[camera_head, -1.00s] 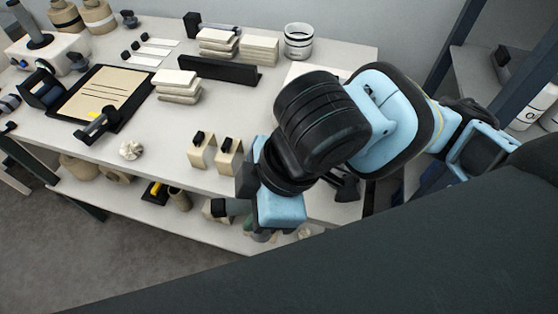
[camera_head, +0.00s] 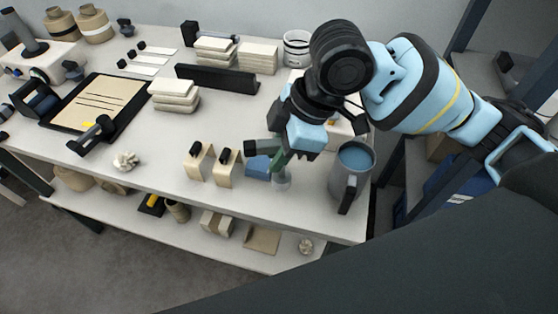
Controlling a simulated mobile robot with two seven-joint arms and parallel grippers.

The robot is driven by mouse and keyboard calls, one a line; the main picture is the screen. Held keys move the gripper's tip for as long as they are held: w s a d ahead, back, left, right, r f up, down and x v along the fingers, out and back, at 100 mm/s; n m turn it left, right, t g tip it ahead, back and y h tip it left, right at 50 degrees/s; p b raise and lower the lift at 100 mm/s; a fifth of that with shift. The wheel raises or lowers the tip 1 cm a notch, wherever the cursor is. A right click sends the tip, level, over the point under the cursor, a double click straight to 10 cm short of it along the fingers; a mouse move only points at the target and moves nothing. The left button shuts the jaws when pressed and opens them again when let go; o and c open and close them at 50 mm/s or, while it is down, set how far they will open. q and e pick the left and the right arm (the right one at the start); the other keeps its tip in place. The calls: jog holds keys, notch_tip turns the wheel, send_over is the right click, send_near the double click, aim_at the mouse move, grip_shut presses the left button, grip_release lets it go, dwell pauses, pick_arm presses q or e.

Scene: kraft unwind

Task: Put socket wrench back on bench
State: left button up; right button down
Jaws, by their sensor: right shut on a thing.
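My right gripper (camera_head: 300,152) is above the front right part of the bench (camera_head: 230,115), pointing down. It is shut on a dark green tool with a black block-like end to the left, which I take for the socket wrench (camera_head: 266,147). A paler grey-green part hangs below it, near the bench's front edge. The jaws hide part of the tool. I cannot tell whether its lower end touches the bench top. My left gripper is out of view.
A grey jug (camera_head: 349,175) stands right of the tool, close by. A blue object (camera_head: 258,166) and two beige holders (camera_head: 229,168) are to its left. Stacked pale blocks (camera_head: 174,95) and a black bar (camera_head: 218,78) lie farther back. A lower shelf (camera_head: 185,228) runs underneath.

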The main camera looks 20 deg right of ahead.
aim_at(279, 175)
notch_tip(279, 175, down, 4)
jog(key=shift+w+d+r, duration=0.1)
jog(key=shift+d+r, duration=0.05)
jog(key=shift+r, duration=0.05)
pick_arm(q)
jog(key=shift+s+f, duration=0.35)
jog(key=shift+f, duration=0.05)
pick_arm(e)
jog(key=c, duration=1.3)
grip_release()
jog(key=shift+f, duration=0.1)
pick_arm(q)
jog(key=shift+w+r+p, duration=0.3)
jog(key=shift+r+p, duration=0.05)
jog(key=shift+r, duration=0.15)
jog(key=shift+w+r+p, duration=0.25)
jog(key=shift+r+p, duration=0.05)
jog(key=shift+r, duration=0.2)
pick_arm(e)
jog(key=v, duration=1.2)
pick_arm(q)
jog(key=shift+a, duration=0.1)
